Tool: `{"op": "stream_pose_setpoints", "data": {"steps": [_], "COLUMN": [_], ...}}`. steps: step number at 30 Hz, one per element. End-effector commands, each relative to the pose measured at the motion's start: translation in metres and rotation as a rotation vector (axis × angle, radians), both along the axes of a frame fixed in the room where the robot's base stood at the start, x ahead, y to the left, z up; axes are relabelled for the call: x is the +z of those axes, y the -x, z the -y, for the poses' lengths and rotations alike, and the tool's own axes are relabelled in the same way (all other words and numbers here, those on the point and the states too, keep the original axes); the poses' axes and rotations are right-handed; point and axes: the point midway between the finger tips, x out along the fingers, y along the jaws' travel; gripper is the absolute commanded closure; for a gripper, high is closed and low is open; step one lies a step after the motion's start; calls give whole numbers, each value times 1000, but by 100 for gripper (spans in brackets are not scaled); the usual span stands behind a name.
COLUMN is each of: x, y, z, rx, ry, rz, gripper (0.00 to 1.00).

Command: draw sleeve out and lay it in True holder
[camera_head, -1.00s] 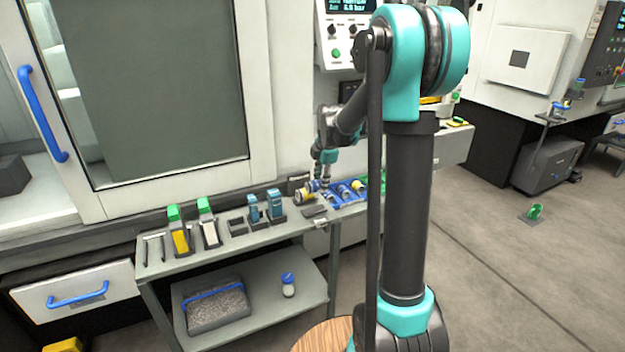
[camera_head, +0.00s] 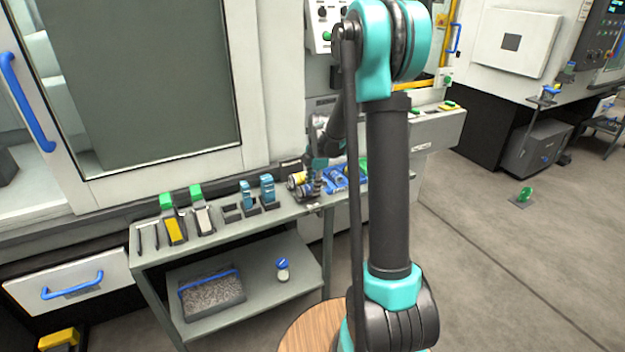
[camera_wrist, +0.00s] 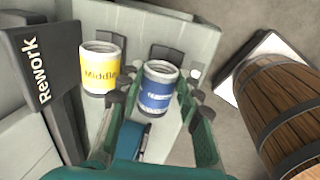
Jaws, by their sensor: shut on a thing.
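My gripper (camera_wrist: 155,98) is shut on a sleeve with a blue label (camera_wrist: 157,88). The sleeve stands upright between the two green fingers, its round open top showing; the label's word is too small to read. In the head view my gripper (camera_head: 314,192) is over the bench's front edge, and the sleeve cannot be told apart there. A yellow sleeve marked "Middle" (camera_wrist: 98,70) stands left of the held one, apart from it; a yellow sleeve also shows in the head view (camera_head: 296,180). I cannot make out a holder marked True.
A dark "Rework" plate (camera_wrist: 38,65) is at the left of the wrist view. A barrel (camera_wrist: 285,110) stands at right. The machine door is behind.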

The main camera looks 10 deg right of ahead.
Motion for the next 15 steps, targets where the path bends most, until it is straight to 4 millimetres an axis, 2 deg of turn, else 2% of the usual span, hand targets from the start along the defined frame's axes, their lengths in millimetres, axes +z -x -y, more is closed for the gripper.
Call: {"op": "stream_pose_setpoints", "data": {"steps": [13, 14, 15], "x": [-6, -6, -6], "y": [0, 0, 0], "z": [0, 0, 0], "rx": [0, 0, 0], "ry": [0, 0, 0], "rz": [0, 0, 0], "gripper": [100, 62, 57]}}
